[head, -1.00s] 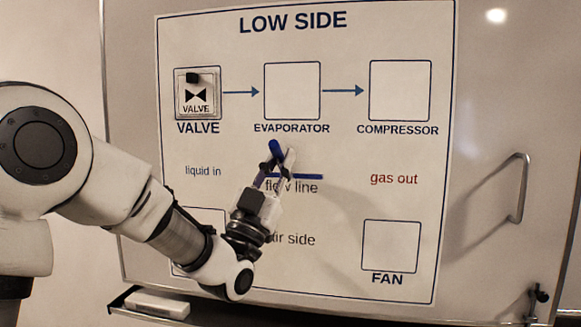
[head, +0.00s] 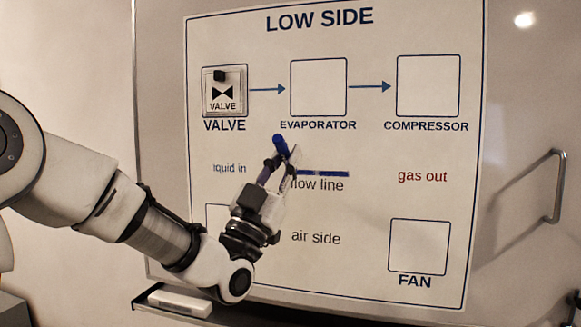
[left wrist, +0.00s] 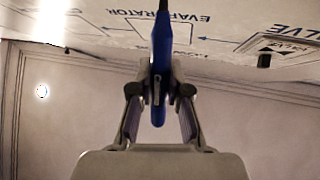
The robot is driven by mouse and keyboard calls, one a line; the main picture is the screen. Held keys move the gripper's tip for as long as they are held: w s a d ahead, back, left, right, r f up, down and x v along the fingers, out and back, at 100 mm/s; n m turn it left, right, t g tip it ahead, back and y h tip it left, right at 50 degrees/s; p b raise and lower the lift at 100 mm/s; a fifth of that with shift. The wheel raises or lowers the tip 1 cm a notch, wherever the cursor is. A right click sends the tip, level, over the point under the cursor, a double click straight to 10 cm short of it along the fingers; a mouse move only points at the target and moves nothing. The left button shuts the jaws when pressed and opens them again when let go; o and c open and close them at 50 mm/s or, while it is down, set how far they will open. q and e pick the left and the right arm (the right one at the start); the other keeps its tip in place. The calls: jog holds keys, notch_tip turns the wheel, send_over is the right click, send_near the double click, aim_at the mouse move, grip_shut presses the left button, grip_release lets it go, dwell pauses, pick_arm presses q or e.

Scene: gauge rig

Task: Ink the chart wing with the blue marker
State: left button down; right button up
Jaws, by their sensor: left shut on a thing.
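My left gripper (head: 281,162) is shut on the blue marker (head: 279,144), whose blue end shows above the fingertips. In the left wrist view the fingers (left wrist: 160,92) pinch the marker (left wrist: 160,55) at its clip, with its dark tip towards the chart. I cannot tell whether the tip touches. The chart (head: 400,150), headed LOW SIDE, hangs on a whiteboard. A thick blue line (head: 325,174) runs above the words "flow line", to the right of the gripper; its left end is by the fingers. My right gripper is not in view.
A VALVE card (head: 224,92) sits in the upper left box. The EVAPORATOR box (head: 318,88), COMPRESSOR box (head: 428,86) and FAN box (head: 419,247) are empty. My arm partly covers a lower left box. A white block (head: 180,302) lies on the ledge; a handle (head: 555,188) is at right.

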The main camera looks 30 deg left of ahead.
aim_at(284, 146)
pick_arm(q)
jog(key=shift+s+d+r+p, duration=0.15)
jog(key=shift+s+p, duration=0.4)
jog(key=shift+s+d+r+p, duration=0.15)
jog(key=shift+s+p, duration=0.35)
jog(key=shift+s+d+f, duration=0.1)
jog(key=shift+s+f, duration=0.05)
jog(key=shift+s, duration=0.1)
jog(key=shift+s+f, duration=0.1)
jog(key=shift+f, duration=0.05)
jog(key=shift+p, duration=0.3)
jog(key=shift+s+d+p, duration=0.15)
jog(key=shift+s+p, duration=0.45)
jog(key=shift+s, duration=0.05)
jog(key=shift+s+d+p, duration=0.15)
jog(key=shift+s+p, duration=0.4)
jog(key=shift+s, duration=0.3)
jog(key=shift+w, duration=0.2)
